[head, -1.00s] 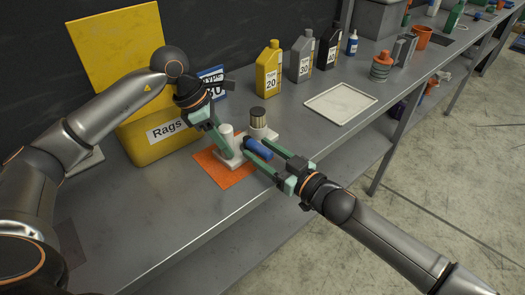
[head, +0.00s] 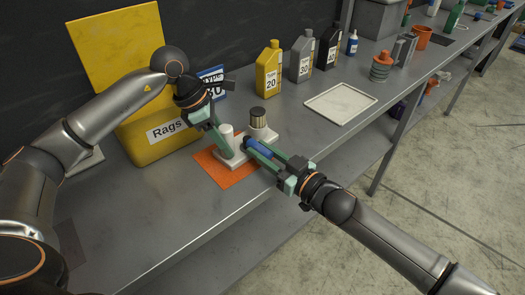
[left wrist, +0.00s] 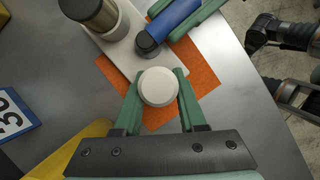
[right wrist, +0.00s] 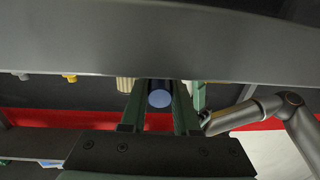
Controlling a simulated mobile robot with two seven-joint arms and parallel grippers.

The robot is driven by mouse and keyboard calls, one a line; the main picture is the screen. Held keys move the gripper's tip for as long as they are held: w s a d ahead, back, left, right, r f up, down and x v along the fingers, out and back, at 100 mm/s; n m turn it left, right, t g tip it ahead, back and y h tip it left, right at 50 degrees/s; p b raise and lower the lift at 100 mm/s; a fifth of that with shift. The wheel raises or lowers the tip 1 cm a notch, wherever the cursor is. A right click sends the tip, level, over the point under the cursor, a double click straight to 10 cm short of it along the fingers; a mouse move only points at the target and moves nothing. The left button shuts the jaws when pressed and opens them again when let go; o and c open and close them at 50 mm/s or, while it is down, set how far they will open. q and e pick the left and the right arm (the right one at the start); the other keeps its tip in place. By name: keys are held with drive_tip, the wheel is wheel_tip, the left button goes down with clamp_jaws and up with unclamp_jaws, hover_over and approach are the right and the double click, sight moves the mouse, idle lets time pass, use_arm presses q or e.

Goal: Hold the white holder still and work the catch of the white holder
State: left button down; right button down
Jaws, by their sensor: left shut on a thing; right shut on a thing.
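The white holder (head: 233,164) is a flat plate on the bench, partly over an orange mat (head: 222,178). It has a white round post (head: 227,134) at one end and a white cup holding a black-capped, pleated tan filter (head: 257,120) at the other. Between them is a blue handle (head: 262,155) with a dark end, seemingly the catch; it lies low, pointing toward my right arm. My left gripper (left wrist: 157,84) is shut around the post. My right gripper (head: 257,150) is shut along the sides of the blue handle, whose round end shows in the right wrist view (right wrist: 160,98).
A yellow rags bin (head: 160,135) stands left behind the holder. Yellow (head: 268,72), grey (head: 301,60) and black (head: 329,48) jugs stand at the back. An empty white tray (head: 340,103) lies to the right. The bench's front left is clear.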

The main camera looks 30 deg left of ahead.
idle(0.8)
drive_tip(key=shift+w+n+g+y, duration=0.25)
drive_tip(key=shift+n+g, duration=0.35)
drive_tip(key=shift+g, duration=0.2)
drive_tip(key=shift+w+n+g+y, duration=0.15)
drive_tip(key=shift+w+n+g, duration=0.1)
drive_tip(key=shift+n+g, duration=0.45)
drive_tip(key=shift+w+r+n+g, duration=0.1)
drive_tip(key=shift+w+n+g, duration=0.3)
drive_tip(key=shift+g, duration=0.4)
drive_tip(key=shift+w+n+g, duration=0.3)
drive_tip(key=shift+n+g, duration=0.1)
drive_tip(key=shift+g, duration=0.7)
drive_tip(key=shift+s+d+n+g, duration=0.1)
drive_tip(key=shift+s+n+g, duration=0.05)
drive_tip(key=shift+n+g, duration=0.15)
drive_tip(key=c, duration=0.6)
unclamp_jaws()
drive_tip(key=shift+c, duration=0.2)
drive_tip(key=w+d, duration=0.1)
drive_tip(key=d, duration=1.1)
